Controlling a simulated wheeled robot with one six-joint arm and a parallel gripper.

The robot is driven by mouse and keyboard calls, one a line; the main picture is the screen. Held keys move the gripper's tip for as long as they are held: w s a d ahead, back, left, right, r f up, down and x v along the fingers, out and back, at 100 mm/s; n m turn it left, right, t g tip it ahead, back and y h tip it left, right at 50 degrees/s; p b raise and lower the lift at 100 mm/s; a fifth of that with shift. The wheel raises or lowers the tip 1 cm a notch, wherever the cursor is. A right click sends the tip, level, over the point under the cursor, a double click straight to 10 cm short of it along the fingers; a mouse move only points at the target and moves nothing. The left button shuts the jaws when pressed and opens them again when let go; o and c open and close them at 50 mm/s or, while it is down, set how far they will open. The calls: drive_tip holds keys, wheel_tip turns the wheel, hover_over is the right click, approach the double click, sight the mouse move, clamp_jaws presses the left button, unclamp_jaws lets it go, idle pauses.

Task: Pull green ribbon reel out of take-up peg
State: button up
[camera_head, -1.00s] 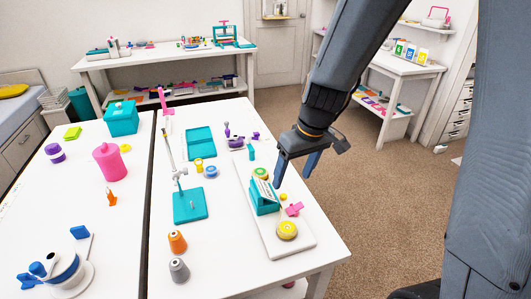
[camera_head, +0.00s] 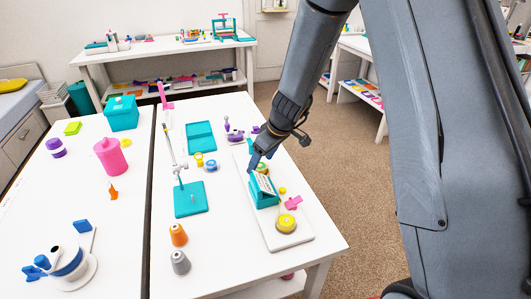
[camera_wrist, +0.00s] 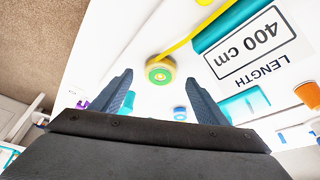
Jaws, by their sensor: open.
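The green ribbon reel (camera_wrist: 160,70) shows in the wrist view as a yellow-rimmed disc with a green centre, ahead of my gripper and between the lines of its fingers. A yellow ribbon runs from it past the teal stand. In the head view the reel (camera_head: 262,167) is partly hidden behind my gripper (camera_head: 256,160). My gripper (camera_wrist: 160,95) is open and empty, fingers apart, pointing toward the reel without visibly touching it. The take-up peg is hidden; I cannot tell it from the reel's middle. The teal stand (camera_head: 263,192) carries a white label reading "400 cm LENGTH".
A white board (camera_head: 291,241) on the table bears the stand, a yellow reel (camera_head: 286,223) and a pink piece (camera_head: 293,202). A blue reel (camera_head: 211,165) and a teal post base (camera_head: 190,200) stand to the left.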

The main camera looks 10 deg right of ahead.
sight(261, 167)
drive_tip(key=shift+w+a+f, duration=0.15)
drive_tip(key=shift+a+f, duration=0.05)
drive_tip(key=shift+f, duration=0.45)
drive_tip(key=c, duration=1.1)
drive_tip(key=shift+r, duration=0.1)
drive_tip(key=shift+r, duration=0.1)
drive_tip(key=shift+r+p, duration=1.15)
drive_tip(key=shift+r, duration=0.6)
drive_tip(key=shift+c, duration=0.3)
drive_tip(key=shift+r+p, duration=0.65)
drive_tip(key=shift+r, duration=0.8)
drive_tip(key=shift+r, duration=0.15)
